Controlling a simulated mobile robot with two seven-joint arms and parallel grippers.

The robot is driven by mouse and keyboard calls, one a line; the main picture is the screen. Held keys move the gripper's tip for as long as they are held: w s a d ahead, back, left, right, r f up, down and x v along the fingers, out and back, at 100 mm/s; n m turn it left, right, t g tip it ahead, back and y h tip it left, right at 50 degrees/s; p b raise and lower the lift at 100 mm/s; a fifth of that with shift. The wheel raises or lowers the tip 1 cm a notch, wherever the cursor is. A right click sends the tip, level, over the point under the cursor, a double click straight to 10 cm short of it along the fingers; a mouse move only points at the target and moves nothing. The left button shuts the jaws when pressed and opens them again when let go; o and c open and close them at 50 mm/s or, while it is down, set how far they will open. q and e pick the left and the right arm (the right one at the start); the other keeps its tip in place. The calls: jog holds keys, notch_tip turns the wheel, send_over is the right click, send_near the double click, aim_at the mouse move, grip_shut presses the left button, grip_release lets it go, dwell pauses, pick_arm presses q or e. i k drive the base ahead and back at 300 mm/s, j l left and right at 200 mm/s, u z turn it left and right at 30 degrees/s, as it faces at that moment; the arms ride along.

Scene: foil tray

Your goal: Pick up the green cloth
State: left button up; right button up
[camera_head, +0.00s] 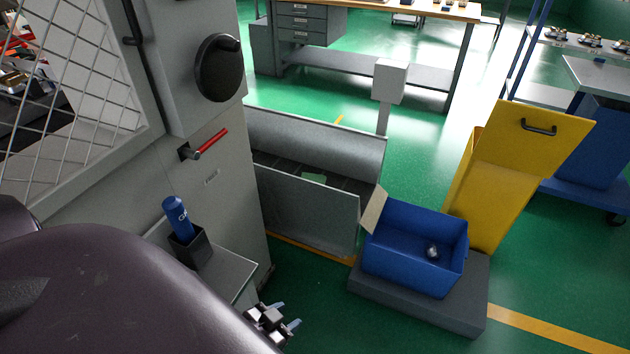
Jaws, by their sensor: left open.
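A small flat pale green piece (314,178), likely the green cloth, lies inside the long grey metal trough (305,215) in the middle of the view. The trough's front wall hides part of it. My left gripper (287,316) is at the bottom centre, in front of and below the trough, well apart from the green piece. Its two fingers are apart with nothing visible between them. My dark left arm fills the lower left and hides part of the gripper's body. My right gripper is out of view.
A grey machine (215,190) with a red-handled lever stands at left. A blue bottle (178,218) stands in a dark holder on a small shelf (228,272) near my gripper. A blue box (400,270) with a small shiny object sits on a grey block. A yellow bin (508,170) stands behind.

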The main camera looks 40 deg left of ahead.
aim_at(316, 178)
jog(key=i+l+u, duration=0.1)
jog(key=i+u, duration=0.2)
jog(key=i+l+u, duration=0.3)
jog(key=i, duration=0.2)
jog(key=j, duration=0.1)
